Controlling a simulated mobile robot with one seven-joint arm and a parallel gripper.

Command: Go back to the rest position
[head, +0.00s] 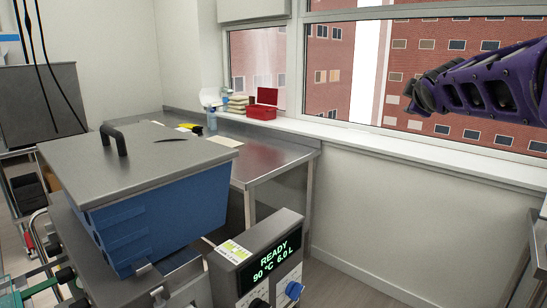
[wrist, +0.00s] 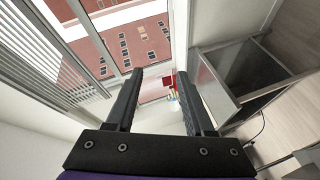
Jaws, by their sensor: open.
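My gripper (wrist: 159,80) shows in the wrist view with its two dark fingers apart. Nothing is between the fingers; only the far sill and some small items show through the gap. In the head view, my purple arm reaches in from the right edge, high in front of the window. It is clear of the machine and the bench.
A blue hopper (head: 160,218) with a grey lid (head: 138,166) and a display box reading READY, 90 °C, 6.0 L (head: 262,262) stand in front. The window (head: 345,70) is close to my arm.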

